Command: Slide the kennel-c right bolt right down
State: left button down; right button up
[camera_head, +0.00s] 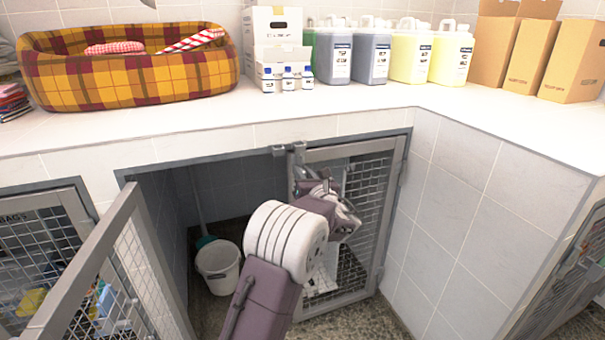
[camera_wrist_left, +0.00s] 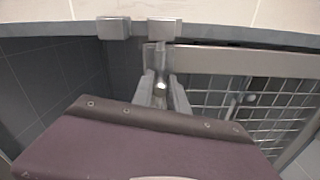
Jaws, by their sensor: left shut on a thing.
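The right bolt (camera_wrist_left: 160,86) is a small metal bolt at the top of the closed mesh door's (camera_head: 367,205) free edge, under the counter. My left gripper (camera_wrist_left: 162,95) has its two fingers on either side of the bolt's bright knob and is shut on it. In the head view my left gripper (camera_head: 309,184) reaches the upper left corner of that door, and my wrist hides part of the door and most of the bolt. Two metal keepers (camera_wrist_left: 113,27) (camera_wrist_left: 165,27) sit on the frame above; the right one is above the bolt. My right gripper is in neither view.
The kennel's left door (camera_head: 110,262) stands open towards me. A white bucket (camera_head: 218,268) stands inside on the floor. The counter (camera_head: 200,125) above holds a plaid pet bed (camera_head: 130,78), several jugs (camera_head: 408,52) and cardboard boxes (camera_head: 570,65). A tiled wall (camera_head: 450,190) is at the right.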

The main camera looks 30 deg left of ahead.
pick_arm(q)
notch_tip(320, 180, down, 4)
jog(key=b, duration=0.2)
jog(key=shift+r+b, duration=0.2)
jog(key=shift+b, duration=0.15)
jog(key=c, duration=1.5)
grip_release()
jog(key=shift+f, duration=0.1)
jog(key=shift+c, duration=0.2)
jog(key=p+v, duration=0.2)
jog(key=v, duration=0.7)
